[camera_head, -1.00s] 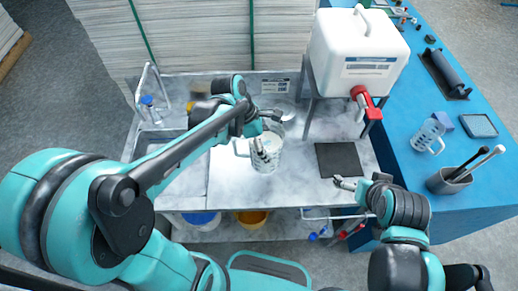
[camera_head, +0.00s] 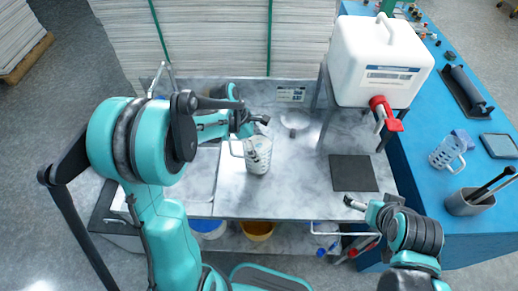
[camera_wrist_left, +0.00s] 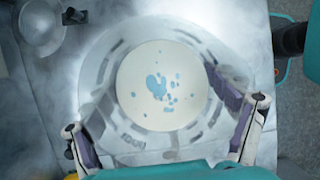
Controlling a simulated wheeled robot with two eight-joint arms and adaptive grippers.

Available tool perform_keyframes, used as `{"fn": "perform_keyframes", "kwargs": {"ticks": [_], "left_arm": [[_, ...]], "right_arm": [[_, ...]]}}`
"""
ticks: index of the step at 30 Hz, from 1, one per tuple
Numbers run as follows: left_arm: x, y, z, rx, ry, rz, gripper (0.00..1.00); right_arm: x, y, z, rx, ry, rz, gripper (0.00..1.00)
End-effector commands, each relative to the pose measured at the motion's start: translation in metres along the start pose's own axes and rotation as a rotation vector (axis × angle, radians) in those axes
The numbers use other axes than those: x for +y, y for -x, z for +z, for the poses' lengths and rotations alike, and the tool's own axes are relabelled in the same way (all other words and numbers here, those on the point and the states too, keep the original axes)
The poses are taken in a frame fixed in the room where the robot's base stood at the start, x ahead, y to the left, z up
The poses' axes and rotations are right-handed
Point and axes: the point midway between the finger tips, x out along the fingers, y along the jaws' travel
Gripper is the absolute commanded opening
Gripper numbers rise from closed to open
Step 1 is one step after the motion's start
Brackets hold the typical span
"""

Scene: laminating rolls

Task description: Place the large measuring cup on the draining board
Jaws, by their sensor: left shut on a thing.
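A clear measuring cup with a handle (camera_head: 259,162) is held by my left gripper (camera_head: 257,141) over the grey metal draining board (camera_head: 300,195). In the left wrist view the cup's round rim lies between the two fingers, and a white surface with blue specks (camera_wrist_left: 162,85) shows inside. I cannot tell whether its base touches the board. My right gripper (camera_head: 354,204) is empty near the board's front right; its finger gap is too small to read. Another clear cup (camera_head: 447,153) stands on the blue bench.
A white tank (camera_head: 385,60) with a red tap (camera_head: 385,113) stands on a frame at the back right. A dark mat (camera_head: 353,173) lies on the right of the board. A small round clear dish (camera_head: 295,120) is behind the cup. The board's front middle is clear.

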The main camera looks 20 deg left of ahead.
Motion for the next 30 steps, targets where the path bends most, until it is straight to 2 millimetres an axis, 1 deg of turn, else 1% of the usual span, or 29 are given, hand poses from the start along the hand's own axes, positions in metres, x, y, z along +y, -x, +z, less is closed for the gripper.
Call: {"fn": "perform_keyframes", "kwargs": {"ticks": [1,2,9,13,14,15,26,28,30], "left_arm": [[0.000,-0.006,-0.002,-0.001,0.000,0.000,0.27],[0.000,-0.007,-0.003,-0.001,0.000,0.000,0.27],[0.000,-0.007,-0.002,-0.001,0.000,0.000,0.27],[0.000,-0.010,-0.004,-0.001,0.000,0.000,0.27],[0.000,-0.010,-0.004,0.000,0.000,0.000,0.92],[0.000,-0.010,-0.004,0.000,0.000,0.000,1.00],[0.000,-0.009,-0.003,0.000,0.000,0.000,1.00],[0.000,-0.004,-0.002,0.000,0.000,0.000,1.00],[0.000,0.004,-0.002,0.000,0.002,0.001,1.00]], "right_arm": [[0.000,-0.003,0.002,0.000,0.000,0.000,1.00],[0.000,-0.003,0.002,0.000,0.000,0.000,1.00],[0.000,-0.002,0.001,0.000,0.000,0.000,1.00],[0.000,-0.005,0.004,0.000,0.000,0.000,1.00],[0.000,-0.005,0.003,0.000,0.000,0.000,1.00],[0.000,-0.004,0.003,0.000,0.000,0.000,1.00],[0.000,-0.003,0.002,0.000,0.000,0.000,1.00],[0.000,0.000,0.000,0.000,0.000,0.000,1.00],[0.000,0.001,-0.001,0.000,0.000,0.000,1.00]]}}
